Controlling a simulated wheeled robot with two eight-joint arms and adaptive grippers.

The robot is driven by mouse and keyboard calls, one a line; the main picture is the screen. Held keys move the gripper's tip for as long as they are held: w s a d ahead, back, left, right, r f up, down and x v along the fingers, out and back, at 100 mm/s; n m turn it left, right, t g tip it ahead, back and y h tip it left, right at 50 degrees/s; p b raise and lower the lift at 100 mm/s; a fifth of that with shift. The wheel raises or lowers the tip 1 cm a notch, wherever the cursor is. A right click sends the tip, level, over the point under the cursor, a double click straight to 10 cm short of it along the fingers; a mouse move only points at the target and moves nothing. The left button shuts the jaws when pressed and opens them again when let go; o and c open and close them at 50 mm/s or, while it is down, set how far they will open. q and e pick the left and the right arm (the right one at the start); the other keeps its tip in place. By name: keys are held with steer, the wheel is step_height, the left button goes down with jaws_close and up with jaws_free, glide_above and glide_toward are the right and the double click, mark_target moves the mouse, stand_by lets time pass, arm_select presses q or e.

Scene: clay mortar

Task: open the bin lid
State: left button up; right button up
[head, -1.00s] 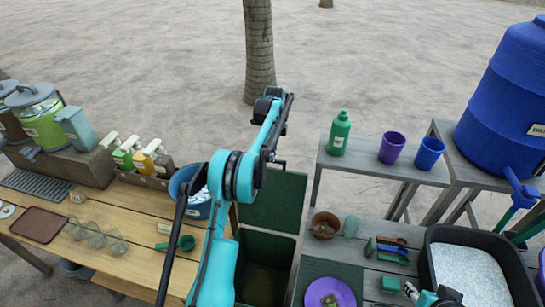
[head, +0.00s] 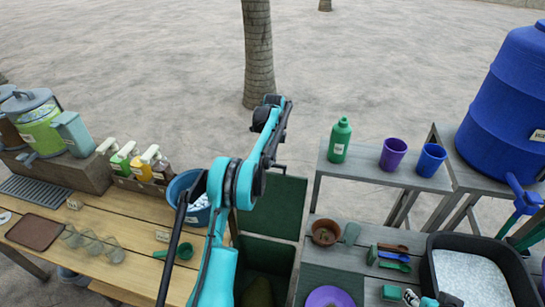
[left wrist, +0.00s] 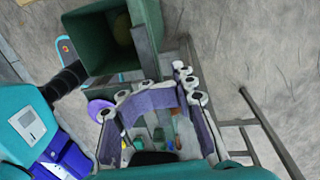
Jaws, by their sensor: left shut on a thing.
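The dark green bin (head: 268,255) stands between the two benches with its mouth uncovered and a brownish thing inside. Its green lid (head: 285,208) stands raised behind the mouth. My left arm reaches over the bin, and its gripper is at the lid's upper edge, mostly hidden behind the arm in the head view. My right gripper (head: 411,297) shows only partly at the bottom edge of the head view.
The left wooden bench (head: 105,225) holds a blue bowl (head: 182,185), bottles and jugs. The right grey bench holds a purple plate (head: 328,298), a brown bowl (head: 325,231), tools and a black tray (head: 432,265). A tree trunk (head: 257,55) stands behind on open sand.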

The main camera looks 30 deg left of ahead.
arm_select(q)
step_height(320, 180, up, 12)
steer(key=w, duration=0.1)
steer(key=shift+w+f, duration=0.2)
steer(key=shift+f, duration=0.05)
stand_by(0.5)
steer(key=s+d+r+n+t+b, duration=0.2)
steer(key=s+d+r+n+b, duration=0.15)
steer(key=s+d, duration=0.3)
steer(key=s+d+r+n+t+b, duration=0.2)
steer(key=s+d+n+t+b, duration=0.15)
steer(key=s+d, duration=0.3)
steer(key=s+d+f+n+t+b, duration=0.1)
steer(key=s+d+f+n+b, duration=0.1)
steer(key=s+f, duration=0.7)
steer(key=s+d+f+n+t+b, duration=0.2)
steer(key=s+d+f+n, duration=0.2)
steer(key=s, duration=0.9)
step_height(320, 180, down, 5)
steer(key=shift+s+d+r+n, duration=0.15)
steer(key=shift+s+n, duration=0.1)
steer(key=shift+n, duration=0.85)
